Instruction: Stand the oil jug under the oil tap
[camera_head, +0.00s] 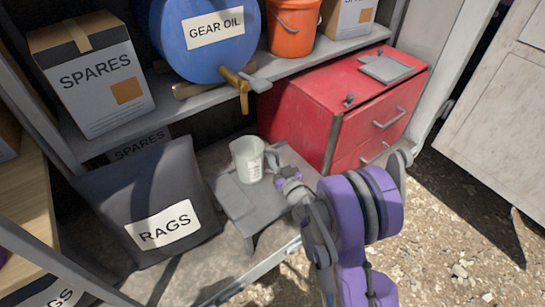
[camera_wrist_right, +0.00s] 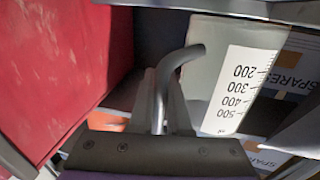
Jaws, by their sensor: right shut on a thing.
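The oil jug (camera_head: 247,160) is a pale jug with a measuring scale, upright at a small grey stand (camera_head: 232,198), below and slightly in front of the oil tap (camera_head: 240,85). Whether its base touches the stand is unclear. The brass tap sticks out of the blue gear oil drum (camera_head: 205,50). My right gripper (camera_head: 274,166) is shut on the jug's handle from the right. In the right wrist view the grey handle (camera_wrist_right: 180,65) runs between the fingers, with the jug's scale (camera_wrist_right: 240,90) beside it. My left gripper is not in view.
A red drawer cabinet (camera_head: 310,110) stands close to the right of the jug. The shelf (camera_head: 330,52) with the drum, an orange bucket (camera_head: 292,25) and spares boxes (camera_head: 95,75) overhangs behind. Gravel ground is open at lower right.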

